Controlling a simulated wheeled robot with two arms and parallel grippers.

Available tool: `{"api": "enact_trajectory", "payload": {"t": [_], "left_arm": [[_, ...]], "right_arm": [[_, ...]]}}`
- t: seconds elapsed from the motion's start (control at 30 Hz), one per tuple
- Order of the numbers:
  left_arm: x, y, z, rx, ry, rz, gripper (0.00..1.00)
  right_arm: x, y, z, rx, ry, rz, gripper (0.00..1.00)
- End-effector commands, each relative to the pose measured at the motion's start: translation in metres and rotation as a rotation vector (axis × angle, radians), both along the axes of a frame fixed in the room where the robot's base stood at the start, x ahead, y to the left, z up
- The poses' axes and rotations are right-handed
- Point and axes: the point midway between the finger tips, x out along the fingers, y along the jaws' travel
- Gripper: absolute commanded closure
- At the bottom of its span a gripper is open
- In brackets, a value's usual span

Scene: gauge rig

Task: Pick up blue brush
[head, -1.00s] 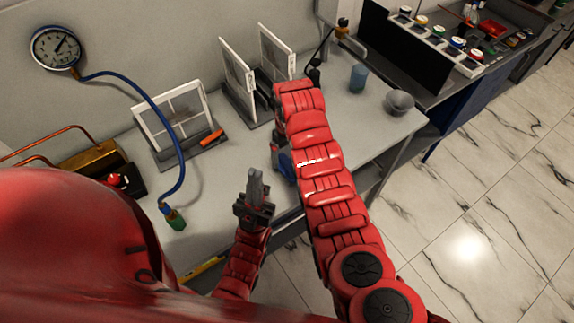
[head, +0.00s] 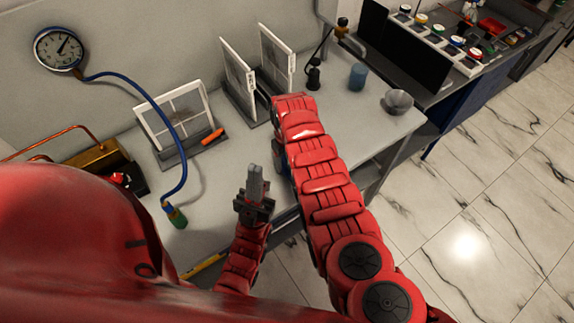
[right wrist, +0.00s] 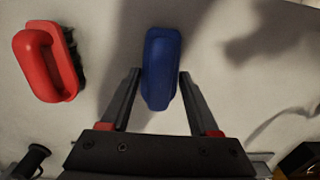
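The blue brush (right wrist: 161,66) lies on the grey table in the right wrist view, its long side running away from the gripper. My right gripper (right wrist: 160,74) is open, with one finger on each side of the brush's near part. Small gaps show between the fingers and the brush, and nothing is held. In the head view my right arm hides this gripper and most or all of the brush. My left gripper (head: 255,170) points up near the table's front edge, with its fingers together and nothing visible in them.
A red brush (right wrist: 47,62) lies left of the blue one. A blue hose (head: 145,98) hangs from a gauge (head: 58,49).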

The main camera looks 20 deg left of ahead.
Motion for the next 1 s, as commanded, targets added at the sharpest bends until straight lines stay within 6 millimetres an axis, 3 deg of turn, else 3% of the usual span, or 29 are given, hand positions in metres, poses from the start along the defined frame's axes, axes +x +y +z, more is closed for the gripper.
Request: {"api": "enact_trajectory", "payload": {"t": [0.03, 0.3, 0.67, 1.0], "left_arm": [[0.0, 0.0, 0.0, 0.0, 0.0, 0.0, 1.0], [0.0, 0.0, 0.0, 0.0, 0.0, 0.0, 1.0], [0.0, 0.0, -0.001, 0.0, 0.0, 0.0, 1.0], [0.0, 0.0, -0.012, 0.0, 0.0, 0.0, 1.0]], "right_arm": [[0.0, 0.0, 0.0, 0.0, 0.0, 0.0, 0.52], [0.0, 0.0, 0.0, 0.0, 0.0, 0.0, 1.0], [0.0, 0.0, 0.001, 0.001, -0.001, 0.0, 1.0], [0.002, 0.0, 0.02, 0.002, -0.005, -0.001, 1.0]]}}
